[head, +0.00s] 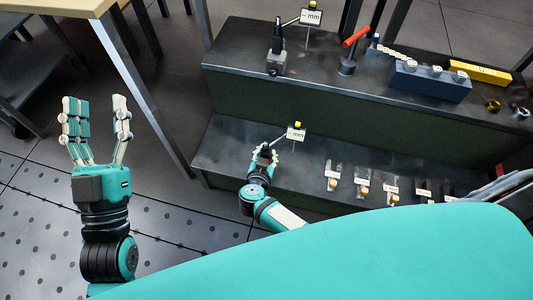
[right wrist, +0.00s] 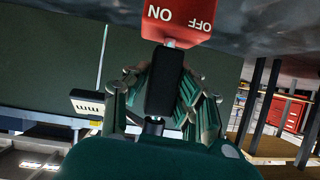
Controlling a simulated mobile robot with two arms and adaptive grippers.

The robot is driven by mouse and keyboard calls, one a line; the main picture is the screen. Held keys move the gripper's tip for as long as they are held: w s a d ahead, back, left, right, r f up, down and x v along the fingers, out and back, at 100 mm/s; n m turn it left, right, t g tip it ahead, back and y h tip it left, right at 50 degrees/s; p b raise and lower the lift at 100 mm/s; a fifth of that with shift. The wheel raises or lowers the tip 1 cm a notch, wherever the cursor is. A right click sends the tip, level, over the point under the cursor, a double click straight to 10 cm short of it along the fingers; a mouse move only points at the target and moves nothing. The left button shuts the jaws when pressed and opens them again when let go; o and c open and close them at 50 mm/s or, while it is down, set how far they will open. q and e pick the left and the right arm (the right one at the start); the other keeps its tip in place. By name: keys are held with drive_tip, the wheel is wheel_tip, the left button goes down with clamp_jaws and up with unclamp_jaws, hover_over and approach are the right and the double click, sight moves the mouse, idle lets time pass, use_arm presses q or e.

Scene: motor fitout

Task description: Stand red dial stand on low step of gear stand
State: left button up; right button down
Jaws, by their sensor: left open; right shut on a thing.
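The red dial stand has a red ON/OFF block (right wrist: 180,18), a dark post (right wrist: 163,80) and a small mm dial that shows in the head view (head: 296,132). My right gripper (head: 264,153) is shut on the post, over the low step (head: 225,140) of the gear stand. In the right wrist view my right gripper's fingers (right wrist: 163,95) lie on both sides of the post. In the head view the red block is hidden; I cannot tell whether it touches the step. My left gripper (head: 95,115) is open and empty, left of the gear stand.
The upper step (head: 235,50) holds another dial stand (head: 277,62), a red-handled tool (head: 347,62), a dark blue block (head: 430,83) and a yellow bar (head: 480,72). Several tagged small items (head: 361,187) line the low step to the right. A table (head: 70,8) stands at left.

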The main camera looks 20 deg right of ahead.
use_arm(q)
drive_tip(key=shift+s+r+t, duration=0.3)
drive_tip(key=shift+s+r, duration=0.05)
drive_tip(key=shift+r, duration=0.15)
use_arm(e)
drive_tip(key=shift+w+f, duration=0.1)
drive_tip(key=shift+f, duration=0.05)
